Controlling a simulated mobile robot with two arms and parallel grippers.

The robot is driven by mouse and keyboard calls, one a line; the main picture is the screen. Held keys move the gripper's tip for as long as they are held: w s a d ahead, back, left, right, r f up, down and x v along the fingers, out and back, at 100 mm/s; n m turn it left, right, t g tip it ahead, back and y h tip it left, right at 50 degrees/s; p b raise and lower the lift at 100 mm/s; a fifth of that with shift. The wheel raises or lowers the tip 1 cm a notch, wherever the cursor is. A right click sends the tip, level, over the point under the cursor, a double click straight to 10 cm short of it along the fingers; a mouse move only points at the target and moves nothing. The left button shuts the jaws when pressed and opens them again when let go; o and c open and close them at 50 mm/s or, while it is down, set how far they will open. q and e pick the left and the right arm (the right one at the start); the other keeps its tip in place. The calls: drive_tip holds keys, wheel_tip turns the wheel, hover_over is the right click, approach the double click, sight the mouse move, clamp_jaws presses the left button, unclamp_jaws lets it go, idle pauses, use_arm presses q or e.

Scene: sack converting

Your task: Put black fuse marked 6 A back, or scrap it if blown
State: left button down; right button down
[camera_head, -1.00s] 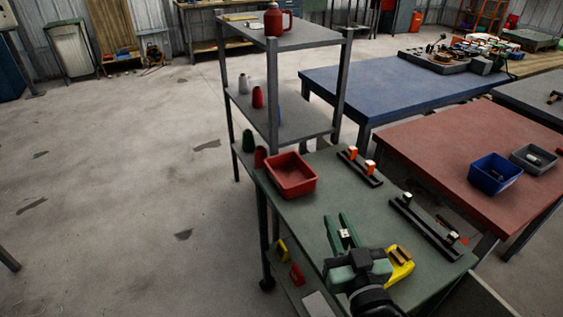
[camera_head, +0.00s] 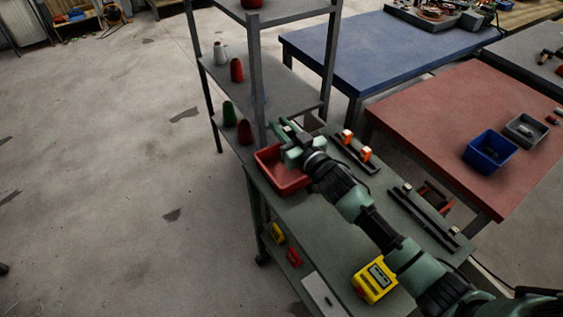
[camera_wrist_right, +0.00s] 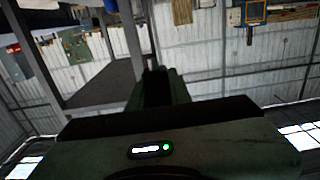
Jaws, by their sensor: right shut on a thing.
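My right gripper (camera_head: 286,134) reaches in from the lower right and is over the red bin (camera_head: 268,176), at the bin's back edge. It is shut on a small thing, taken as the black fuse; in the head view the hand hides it. In the right wrist view my gripper (camera_wrist_right: 157,82) shows dark between its fingers, and no marking is readable. A black fuse holder with orange ends (camera_head: 352,153) lies right of the bin. A longer black holder with grey ends (camera_head: 424,216) lies nearer. My left gripper is not in view.
A yellow meter (camera_head: 376,281) lies on the front of the green bench top (camera_head: 325,235). Shelf posts (camera_head: 256,85) stand just behind the bin. A red table (camera_head: 440,130) with a blue bin (camera_head: 490,155) and a grey bin (camera_head: 526,130) is at right.

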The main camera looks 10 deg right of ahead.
drive_tip(key=f+b, duration=0.2)
drive_tip(key=w+f+b, duration=0.1)
drive_tip(key=b, duration=0.1)
drive_tip(key=d+f+b, duration=0.1)
drive_tip(key=f+b, duration=0.1)
drive_tip(key=shift+w+f, duration=0.3)
drive_tip(key=c, duration=1.2)
unclamp_jaws()
drive_tip(key=v, duration=0.7)
drive_tip(key=shift+s+b, duration=0.3)
drive_tip(key=shift+s, duration=0.05)
drive_tip(key=shift+r, duration=0.1)
